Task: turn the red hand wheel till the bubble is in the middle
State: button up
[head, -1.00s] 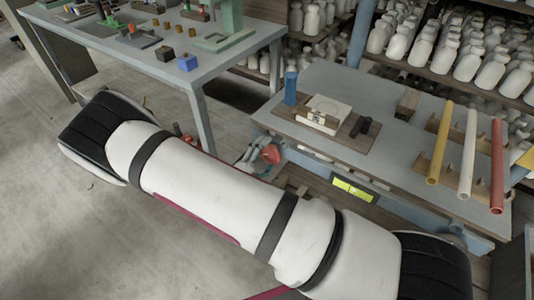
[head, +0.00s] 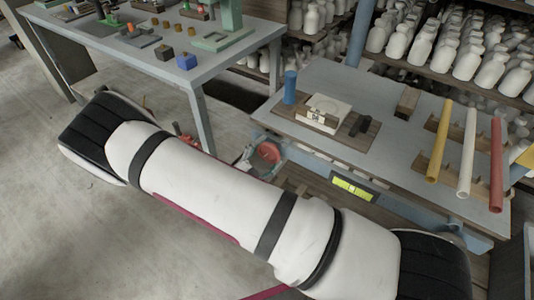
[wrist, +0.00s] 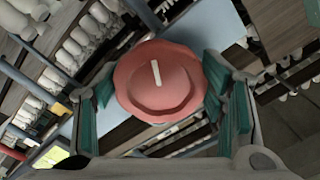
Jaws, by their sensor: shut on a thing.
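The red hand wheel (head: 268,152) is at the near left edge of the grey-blue table, partly hidden by my arm. In the wrist view the wheel (wrist: 160,85) shows a scalloped rim and a white line across its face, tilted a little from upright. My gripper (wrist: 157,98) is shut on the wheel, with teal finger pads on its left and right sides. The yellow-green level vial (head: 353,188) is on the table's front edge. It has dark marks, but the bubble is too small to place.
The grey-blue table (head: 395,137) bears a white block (head: 323,112) on a board, a blue cylinder (head: 290,87) and several coloured tubes. Another table (head: 230,50) with small parts stands at the left. Shelves of white bottles are behind.

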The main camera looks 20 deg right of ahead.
jog(key=o, duration=1.2)
jog(key=shift+c, duration=0.2)
jog(key=v, duration=1.2)
